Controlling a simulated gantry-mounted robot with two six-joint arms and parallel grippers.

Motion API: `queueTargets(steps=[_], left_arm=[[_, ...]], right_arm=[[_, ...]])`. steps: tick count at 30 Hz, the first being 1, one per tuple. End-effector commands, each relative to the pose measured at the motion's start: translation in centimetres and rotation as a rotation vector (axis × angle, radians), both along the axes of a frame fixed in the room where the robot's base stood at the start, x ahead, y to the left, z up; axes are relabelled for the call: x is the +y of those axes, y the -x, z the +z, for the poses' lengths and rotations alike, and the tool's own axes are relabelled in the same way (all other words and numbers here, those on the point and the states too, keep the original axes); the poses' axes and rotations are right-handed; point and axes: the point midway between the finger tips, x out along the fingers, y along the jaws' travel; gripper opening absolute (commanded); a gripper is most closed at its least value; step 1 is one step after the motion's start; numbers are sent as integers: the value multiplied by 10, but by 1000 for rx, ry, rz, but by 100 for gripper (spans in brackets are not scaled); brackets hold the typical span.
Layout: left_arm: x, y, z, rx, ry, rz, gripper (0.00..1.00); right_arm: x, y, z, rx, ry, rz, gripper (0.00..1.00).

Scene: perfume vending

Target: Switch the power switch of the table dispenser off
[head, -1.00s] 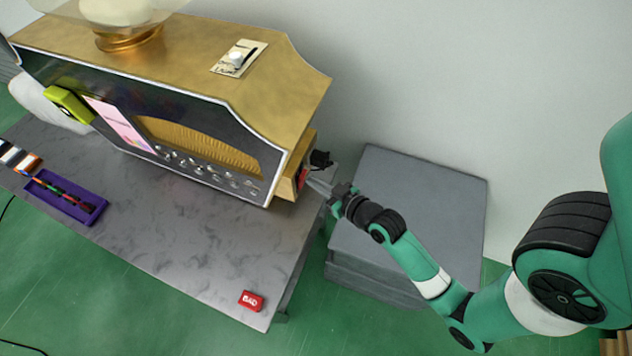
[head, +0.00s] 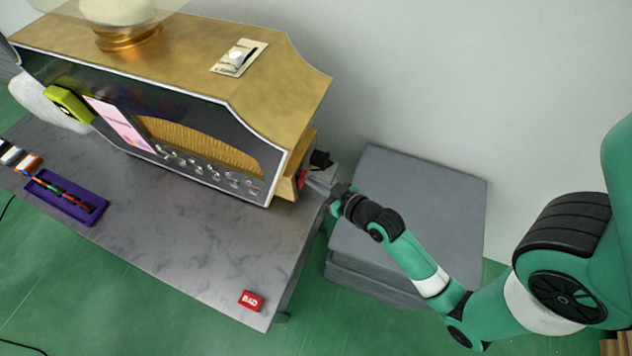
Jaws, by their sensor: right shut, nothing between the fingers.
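The table dispenser (head: 255,95), a gold and black cabinet, stands on a grey table. A gold box on its right end carries a small red part (head: 302,179), which looks like the power switch. A black plug-like piece (head: 320,159) sticks out just above it. My right gripper (head: 312,183) is shut and empty, with its tips right beside the red part. I cannot tell whether they touch it, and the switch's position is too small to read. My left gripper is not in view.
A purple tray (head: 88,216) with pens and a red block marked BAD (head: 251,300) lie on the table (head: 190,240). A grey box (head: 410,200) stands below my right forearm. A yellow-green device (head: 68,104) sits at the dispenser's front left.

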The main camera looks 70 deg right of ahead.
Motion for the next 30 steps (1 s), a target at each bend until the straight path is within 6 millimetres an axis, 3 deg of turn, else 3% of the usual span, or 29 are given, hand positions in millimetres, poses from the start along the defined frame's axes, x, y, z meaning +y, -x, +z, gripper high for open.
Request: queueTargets(steps=[19, 30], left_arm=[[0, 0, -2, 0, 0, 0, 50], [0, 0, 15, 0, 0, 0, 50]], right_arm=[[-4, -9, -4, 1, 0, 0, 0], [8, 17, 8, 2, -2, 0, 0]])
